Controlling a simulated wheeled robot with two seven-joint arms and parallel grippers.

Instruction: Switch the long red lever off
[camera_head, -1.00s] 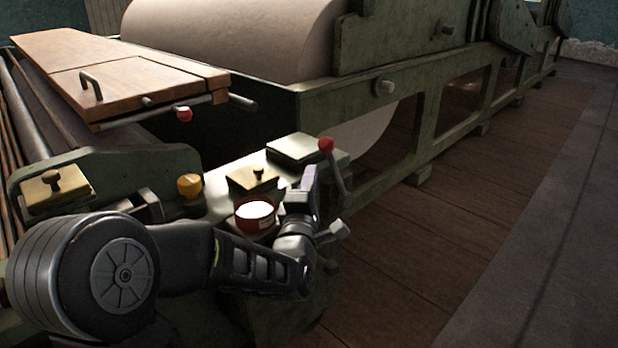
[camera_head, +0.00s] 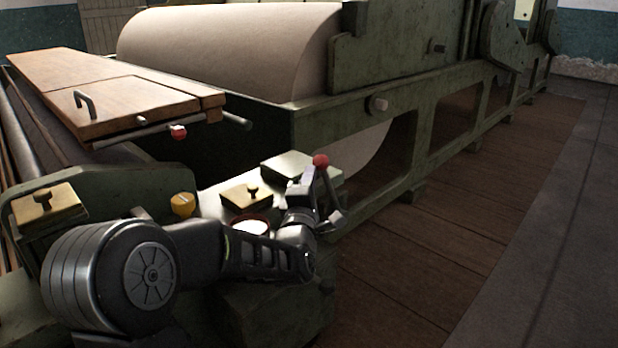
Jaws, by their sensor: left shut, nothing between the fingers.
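A lever with a red ball knob (camera_head: 320,161) and a grey shaft stands at the right end of the green machine bench, its shaft leaning so the knob is up and to the left. My left gripper (camera_head: 306,178) is shut and empty, pointing up just left of the shaft, below the knob. I cannot tell whether it touches the shaft. A second red knob (camera_head: 178,132) sits on a bar under the wooden lid, farther back. My right gripper is not in view.
A yellow knob (camera_head: 183,204), brass-topped boxes (camera_head: 246,194) and a red tin with white contents (camera_head: 251,226) crowd the bench around my left arm. A large paper roll (camera_head: 225,50) lies behind. The wooden floor (camera_head: 430,245) at right is clear.

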